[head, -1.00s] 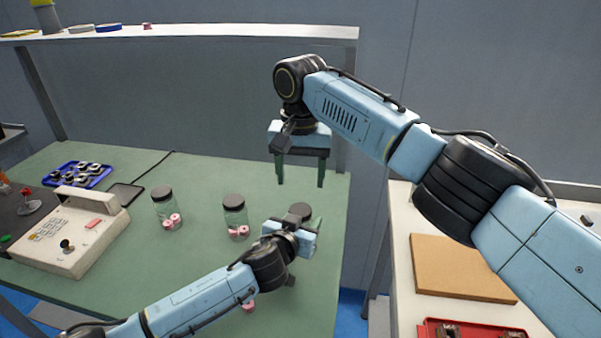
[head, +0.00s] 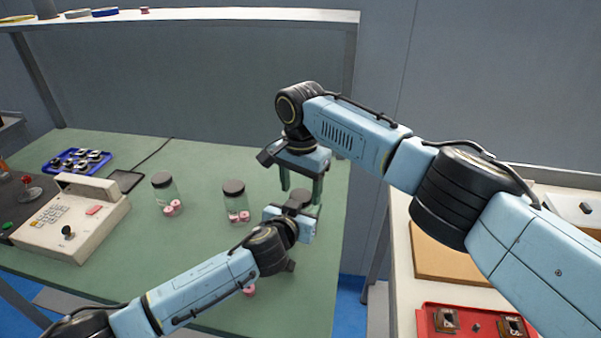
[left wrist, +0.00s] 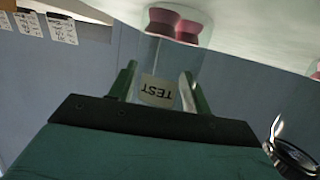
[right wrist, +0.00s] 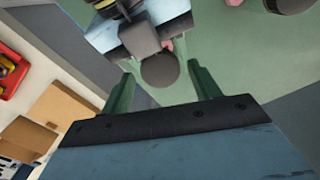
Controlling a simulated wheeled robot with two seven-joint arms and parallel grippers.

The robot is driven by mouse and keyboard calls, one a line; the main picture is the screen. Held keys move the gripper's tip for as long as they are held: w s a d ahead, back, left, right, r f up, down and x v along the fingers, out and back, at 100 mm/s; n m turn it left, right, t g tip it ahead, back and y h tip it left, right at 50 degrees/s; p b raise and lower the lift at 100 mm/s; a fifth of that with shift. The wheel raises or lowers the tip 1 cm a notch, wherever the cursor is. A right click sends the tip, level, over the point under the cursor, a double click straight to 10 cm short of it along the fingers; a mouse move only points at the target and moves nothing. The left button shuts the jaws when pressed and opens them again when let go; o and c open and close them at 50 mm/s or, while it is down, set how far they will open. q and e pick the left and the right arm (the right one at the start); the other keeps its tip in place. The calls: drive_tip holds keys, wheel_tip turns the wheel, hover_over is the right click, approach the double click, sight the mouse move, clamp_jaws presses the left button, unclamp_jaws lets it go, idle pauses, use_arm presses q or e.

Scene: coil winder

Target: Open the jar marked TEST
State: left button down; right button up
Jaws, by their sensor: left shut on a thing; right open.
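The jar marked TEST shows in the left wrist view (left wrist: 158,92) as clear glass with a white label and pink pieces inside. My left gripper (left wrist: 160,88) is shut on its sides. In the head view my left gripper (head: 298,214) hides most of the jar, and its dark lid (head: 299,195) shows above. My right gripper (head: 302,192) is open above the lid, fingers pointing down. In the right wrist view, the round lid (right wrist: 160,70) lies between and beyond the open fingers (right wrist: 162,85), with no contact visible.
Two other lidded jars with pink pieces, one at the left (head: 166,194) and one nearer (head: 236,202), stand on the green table (head: 205,265). A beige keypad device (head: 68,220) and a blue tray (head: 77,161) are farther left. A shelf (head: 200,15) spans the back.

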drive_tip(key=shift+f, duration=0.35)
drive_tip(key=c, duration=1)
drive_tip(key=n, duration=0.6)
drive_tip(key=shift+n, duration=0.4)
drive_tip(key=o, duration=1.1)
drive_tip(key=shift+r, duration=0.1)
